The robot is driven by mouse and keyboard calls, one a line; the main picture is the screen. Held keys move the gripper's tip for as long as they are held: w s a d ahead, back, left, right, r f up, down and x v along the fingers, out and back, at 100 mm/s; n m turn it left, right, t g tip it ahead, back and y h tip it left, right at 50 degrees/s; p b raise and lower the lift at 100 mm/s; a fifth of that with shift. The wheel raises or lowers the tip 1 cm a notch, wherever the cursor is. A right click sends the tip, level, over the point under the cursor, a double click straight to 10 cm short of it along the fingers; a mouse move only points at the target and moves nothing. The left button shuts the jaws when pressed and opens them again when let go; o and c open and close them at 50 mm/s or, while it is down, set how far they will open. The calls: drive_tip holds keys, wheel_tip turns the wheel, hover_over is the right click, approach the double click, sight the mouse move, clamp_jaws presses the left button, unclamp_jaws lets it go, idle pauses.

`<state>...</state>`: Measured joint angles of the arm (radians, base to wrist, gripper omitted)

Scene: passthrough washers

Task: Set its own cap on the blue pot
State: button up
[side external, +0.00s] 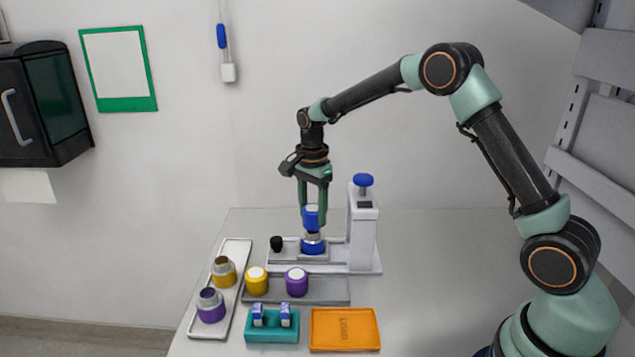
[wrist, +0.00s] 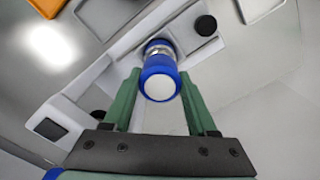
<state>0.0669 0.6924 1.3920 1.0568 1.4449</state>
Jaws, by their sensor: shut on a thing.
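The blue cap (side external: 311,215), with a white disc on top, is between the fingers of my gripper (side external: 312,221), which is shut on it. The cap also shows in the wrist view (wrist: 160,84). The blue pot (side external: 313,247), with a silver neck, stands upright on the grey fixture (side external: 286,257) straight below the cap. Silver neck shows between cap and pot body. I cannot tell whether the cap touches the neck. In the wrist view the cap hides most of the pot.
A white post with a blue knob (side external: 363,181) stands close right of my gripper. A black knob (side external: 276,243) is at the left. In front are yellow (side external: 257,285) and purple (side external: 297,287) caps, uncapped pots on a white tray (side external: 238,250), a teal block (side external: 272,329) and an orange tray (side external: 345,347).

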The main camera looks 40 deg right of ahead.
drive_tip(key=shift+f, duration=0.2)
drive_tip(key=shift+f, duration=0.35)
drive_tip(key=shift+f, duration=0.4)
idle(0.5)
idle(0.5)
drive_tip(key=o, duration=1.4)
drive_tip(key=shift+c, duration=0.2)
drive_tip(key=shift+o, duration=0.6)
drive_tip(key=shift+r, duration=0.1)
